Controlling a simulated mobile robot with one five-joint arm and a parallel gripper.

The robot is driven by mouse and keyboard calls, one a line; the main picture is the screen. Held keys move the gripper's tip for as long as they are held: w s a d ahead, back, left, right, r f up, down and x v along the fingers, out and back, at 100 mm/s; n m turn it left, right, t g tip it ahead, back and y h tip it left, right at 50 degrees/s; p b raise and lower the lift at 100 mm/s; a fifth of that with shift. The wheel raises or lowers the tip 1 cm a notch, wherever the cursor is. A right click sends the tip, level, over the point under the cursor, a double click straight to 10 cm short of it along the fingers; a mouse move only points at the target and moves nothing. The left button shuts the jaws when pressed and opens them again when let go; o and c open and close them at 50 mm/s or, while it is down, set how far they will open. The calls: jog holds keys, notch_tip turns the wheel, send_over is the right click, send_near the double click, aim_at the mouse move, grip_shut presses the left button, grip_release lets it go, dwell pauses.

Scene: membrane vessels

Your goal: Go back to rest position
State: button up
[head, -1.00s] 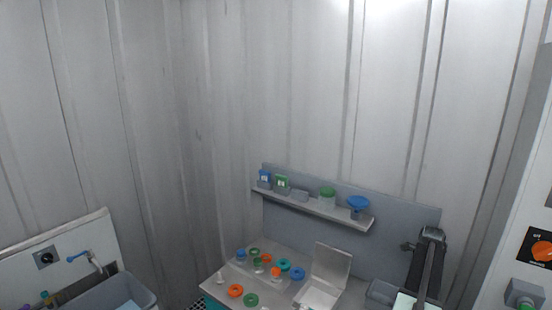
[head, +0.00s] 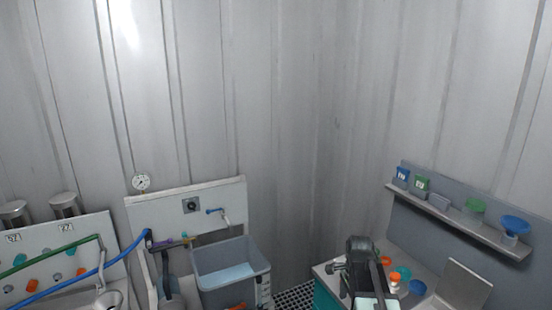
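My dark arm (head: 364,262) stands at the lower middle right in the head view, in front of the left part of the worktop. I cannot make out separate fingertips on it, so whether my gripper is open or shut does not show. No held object can be made out. The arm hides part of the worktop and some of the coloured rings on it.
A shelf (head: 460,222) with containers hangs above. Left stand a grey sink (head: 229,262) and a panel (head: 30,258) with green and blue hoses.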

jog(key=s+a+n, duration=0.3)
jog(key=a+n, duration=0.3)
jog(key=n, duration=0.2)
jog(key=s+a+f+n, duration=0.1)
jog(key=s+a+n, duration=0.2)
jog(key=a+n, duration=0.4)
jog(key=shift+s+a+n+b, duration=0.2)
jog(key=shift+s+n+b, duration=0.15)
jog(key=shift+n, duration=0.75)
